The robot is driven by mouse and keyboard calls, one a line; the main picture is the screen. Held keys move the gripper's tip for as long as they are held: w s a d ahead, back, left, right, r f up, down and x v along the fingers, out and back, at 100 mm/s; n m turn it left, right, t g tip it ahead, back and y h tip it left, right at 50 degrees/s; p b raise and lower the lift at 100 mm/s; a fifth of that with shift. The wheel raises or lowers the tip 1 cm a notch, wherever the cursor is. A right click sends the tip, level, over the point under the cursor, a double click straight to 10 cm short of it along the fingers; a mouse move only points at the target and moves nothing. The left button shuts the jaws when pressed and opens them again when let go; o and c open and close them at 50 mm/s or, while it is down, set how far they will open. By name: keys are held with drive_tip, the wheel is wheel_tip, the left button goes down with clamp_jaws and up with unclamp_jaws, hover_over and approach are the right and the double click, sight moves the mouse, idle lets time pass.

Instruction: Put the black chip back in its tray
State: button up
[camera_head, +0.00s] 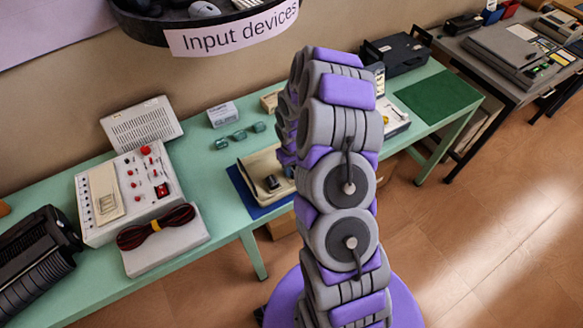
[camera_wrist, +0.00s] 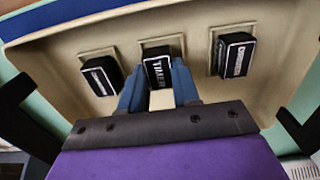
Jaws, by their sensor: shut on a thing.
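In the wrist view the beige tray (camera_wrist: 200,35) has three square recesses in a row, each with a black chip at it. My gripper (camera_wrist: 158,84) has its two blue fingers shut on the middle black chip (camera_wrist: 158,68), which is lettered "TIMER". This chip is at the middle recess; I cannot tell whether it is fully seated. The left black chip (camera_wrist: 101,76) and the right black chip (camera_wrist: 235,55) sit apart from the fingers, both a little tilted. In the head view the tray (camera_head: 262,162) is partly hidden by my arm, and my gripper is hidden.
The tray is on a blue mat (camera_head: 240,186) on the green table (camera_head: 215,180). A control box (camera_head: 128,190), a cable-topped box (camera_head: 165,240) and a black machine (camera_head: 35,260) stand left. Small teal pieces (camera_head: 238,135) lie behind. A dark green mat (camera_head: 437,96) is right.

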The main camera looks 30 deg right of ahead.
drive_tip(key=o, duration=1)
drive_tip(key=shift+a+r, duration=0.1)
drive_tip(key=shift+a, duration=0.55)
drive_tip(key=shift+d+r, duration=0.35)
drive_tip(key=shift+d, duration=0.05)
drive_tip(key=s+a+r+p, duration=0.1)
drive_tip(key=s+a+r, duration=0.2)
drive_tip(key=r, duration=0.7)
drive_tip(key=s+a+r+p, duration=0.1)
drive_tip(key=s+a+r, duration=0.2)
drive_tip(key=r, duration=0.8)
drive_tip(key=shift+g, duration=0.9)
drive_tip(key=s+a+r, duration=0.2)
drive_tip(key=s+r, duration=0.1)
drive_tip(key=s, duration=0.5)
drive_tip(key=s+a+r, duration=0.3)
drive_tip(key=s+r, duration=0.1)
drive_tip(key=s, duration=0.5)
drive_tip(key=s+a+r, duration=0.3)
drive_tip(key=s+r, duration=0.1)
drive_tip(key=s, duration=0.5)
drive_tip(key=shift+s+a+r, duration=0.15)
drive_tip(key=shift+a+r, duration=0.1)
